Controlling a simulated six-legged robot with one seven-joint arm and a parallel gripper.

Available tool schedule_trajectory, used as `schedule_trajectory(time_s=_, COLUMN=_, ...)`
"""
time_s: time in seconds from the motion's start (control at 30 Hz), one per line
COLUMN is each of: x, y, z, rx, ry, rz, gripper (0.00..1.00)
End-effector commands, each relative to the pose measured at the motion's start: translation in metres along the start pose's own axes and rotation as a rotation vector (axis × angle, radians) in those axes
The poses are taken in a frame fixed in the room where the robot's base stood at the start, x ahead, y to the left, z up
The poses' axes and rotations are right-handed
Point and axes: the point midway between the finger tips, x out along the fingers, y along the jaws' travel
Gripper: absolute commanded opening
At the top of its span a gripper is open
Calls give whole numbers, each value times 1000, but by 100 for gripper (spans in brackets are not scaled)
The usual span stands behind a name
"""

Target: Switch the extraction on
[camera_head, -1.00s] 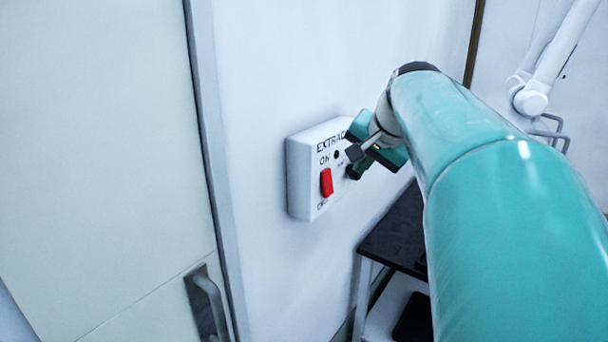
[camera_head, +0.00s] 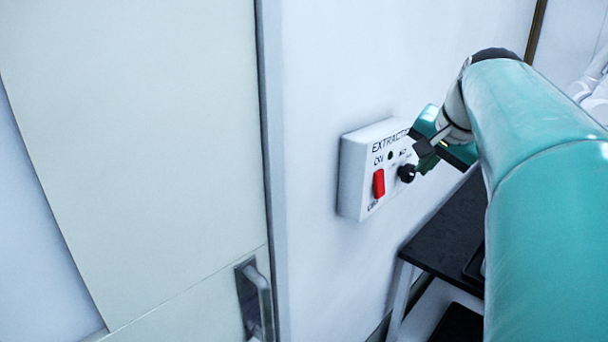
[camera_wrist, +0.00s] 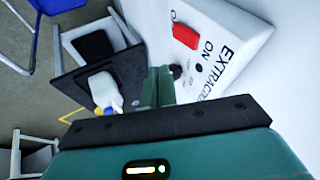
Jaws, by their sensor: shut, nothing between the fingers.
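The white extraction box (camera_head: 352,182) is fixed to the wall, with a red rocker switch (camera_head: 379,183) between the labels ON and OFF. A black knob (camera_head: 406,173) sits to the right of the switch. My gripper (camera_head: 418,160) is shut and empty in front of the box's right side, close to the knob; I cannot tell whether they touch. In the wrist view my shut fingers (camera_wrist: 158,85) point toward the box's edge, with the red switch (camera_wrist: 186,36) above and to the right. My gripper hides the end of the EXTRACTION lettering in the head view.
A dark-topped side table (camera_head: 445,235) stands below the box on the right. In the wrist view it carries a white bottle-like item (camera_wrist: 103,90). A pale door with a metal handle (camera_head: 256,300) is to the left. The wall between door and box is clear.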

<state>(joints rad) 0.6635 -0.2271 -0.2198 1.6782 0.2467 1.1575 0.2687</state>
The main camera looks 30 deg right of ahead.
Motion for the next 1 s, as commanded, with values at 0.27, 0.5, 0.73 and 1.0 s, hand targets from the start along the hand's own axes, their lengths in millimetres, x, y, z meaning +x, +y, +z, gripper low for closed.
schedule_trajectory(time_s=0.27, x=0, y=8, z=-3, rx=-3, ry=-4, rz=13, gripper=0)
schedule_trajectory(time_s=0.5, x=4, y=10, z=-4, rx=-3, ry=-4, rz=13, gripper=0)
schedule_trajectory(time_s=0.73, x=36, y=11, z=-3, rx=-1, ry=-8, rz=14, gripper=0)
schedule_trajectory(time_s=1.0, x=90, y=10, z=-2, rx=-3, ry=-8, rz=14, gripper=0)
